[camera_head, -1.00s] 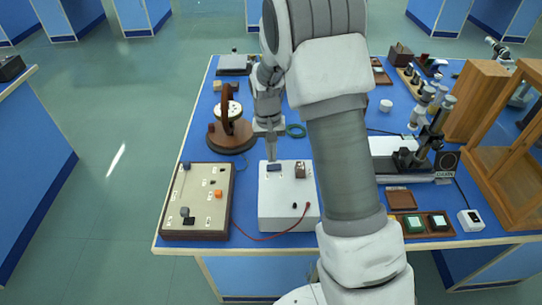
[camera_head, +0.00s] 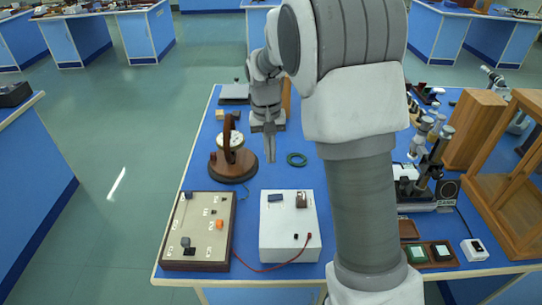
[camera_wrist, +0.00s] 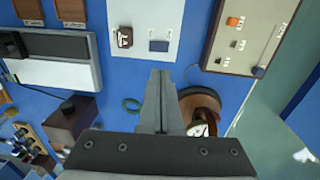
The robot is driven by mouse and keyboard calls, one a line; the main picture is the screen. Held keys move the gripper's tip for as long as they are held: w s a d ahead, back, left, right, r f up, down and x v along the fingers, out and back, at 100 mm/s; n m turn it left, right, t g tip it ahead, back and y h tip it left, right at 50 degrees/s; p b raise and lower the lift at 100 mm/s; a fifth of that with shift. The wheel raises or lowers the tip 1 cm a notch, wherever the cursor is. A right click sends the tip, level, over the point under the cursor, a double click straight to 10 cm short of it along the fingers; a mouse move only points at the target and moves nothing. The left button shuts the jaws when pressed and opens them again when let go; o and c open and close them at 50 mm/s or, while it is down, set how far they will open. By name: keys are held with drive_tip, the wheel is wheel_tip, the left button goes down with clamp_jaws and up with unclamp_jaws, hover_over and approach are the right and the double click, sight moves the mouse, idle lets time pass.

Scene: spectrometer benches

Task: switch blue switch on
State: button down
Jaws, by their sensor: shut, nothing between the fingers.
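The white box (camera_head: 285,236) stands on the blue bench top. A dark blue switch (camera_head: 275,198) is at the left of its top face; I cannot tell which way it is tipped. The switch also shows in the wrist view (camera_wrist: 159,46), beyond my fingertips. My gripper (camera_head: 270,160) is shut and empty. It hangs in the air above the bench, behind the box in the head view, apart from the switch. In the wrist view my shut fingers (camera_wrist: 160,73) point toward the box. A dark brown and white switch (camera_head: 301,200) sits right of the blue one.
A beige panel (camera_head: 207,240) with an orange knob stands left of the white box. A red wire (camera_head: 262,269) runs between them. A dial on a round wooden base (camera_head: 233,167) and a green ring (camera_head: 297,160) are near my gripper. A wooden frame (camera_head: 510,190) stands at the right.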

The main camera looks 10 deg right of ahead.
sight(279, 196)
drive_tip(key=shift+f+b, duration=0.15)
drive_tip(key=shift+b, duration=0.15)
drive_tip(key=b, duration=0.6)
drive_tip(key=shift+h+b, duration=0.35)
drive_tip(key=shift+h, duration=0.05)
drive_tip(key=shift+r, duration=0.2)
drive_tip(key=f, duration=0.4)
drive_tip(key=d+f+b, duration=0.1)
drive_tip(key=f, duration=0.4)
drive_tip(key=d+f+b, duration=0.1)
drive_tip(key=f, duration=0.4)
drive_tip(key=shift+s, duration=0.15)
